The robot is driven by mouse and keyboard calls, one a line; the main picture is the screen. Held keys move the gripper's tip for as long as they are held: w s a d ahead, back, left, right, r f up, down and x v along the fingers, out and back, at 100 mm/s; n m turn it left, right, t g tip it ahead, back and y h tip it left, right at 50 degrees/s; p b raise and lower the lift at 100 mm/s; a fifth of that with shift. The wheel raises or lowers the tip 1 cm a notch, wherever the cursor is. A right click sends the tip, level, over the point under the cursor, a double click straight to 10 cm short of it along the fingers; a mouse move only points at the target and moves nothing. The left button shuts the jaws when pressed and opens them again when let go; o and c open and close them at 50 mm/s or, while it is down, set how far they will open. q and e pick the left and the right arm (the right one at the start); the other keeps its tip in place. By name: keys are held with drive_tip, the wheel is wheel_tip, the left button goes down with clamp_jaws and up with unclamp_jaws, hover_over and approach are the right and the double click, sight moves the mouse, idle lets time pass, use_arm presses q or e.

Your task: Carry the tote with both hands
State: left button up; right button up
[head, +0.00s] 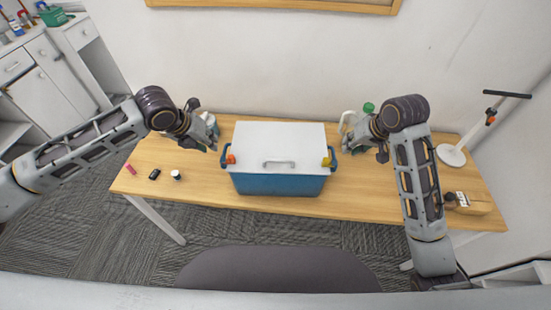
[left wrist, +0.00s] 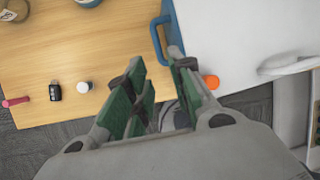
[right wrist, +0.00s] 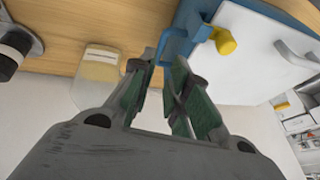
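The blue tote (head: 280,185) with a white lid (head: 262,140) stands on the wooden table. Its left blue handle (head: 226,156) is beside an orange latch (head: 231,158), and its right handle (head: 333,158) is beside a yellow latch (head: 326,162). My left gripper (head: 213,147) is open and empty just left of the tote; the left wrist view shows the left handle (left wrist: 157,42) beyond its fingertips. My right gripper (head: 347,147) is open and empty just right of the tote; the right wrist view shows the right handle (right wrist: 170,46) just past its fingertips.
A small white-capped bottle (head: 176,175), a black item (head: 154,174) and a pink item (head: 131,169) lie on the table's left. A lamp (head: 452,154) and a box (head: 474,203) stand at right. A chair back (head: 277,270) is in front.

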sight(224, 152)
use_arm(q)
drive_tip(key=shift+w+a, duration=0.25)
use_arm(e)
drive_tip(key=shift+w+r, duration=0.1)
drive_tip(key=shift+w, duration=0.15)
use_arm(q)
drive_tip(key=shift+s+r, duration=0.1)
drive_tip(key=shift+s, duration=0.05)
use_arm(e)
drive_tip(key=shift+s, duration=0.1)
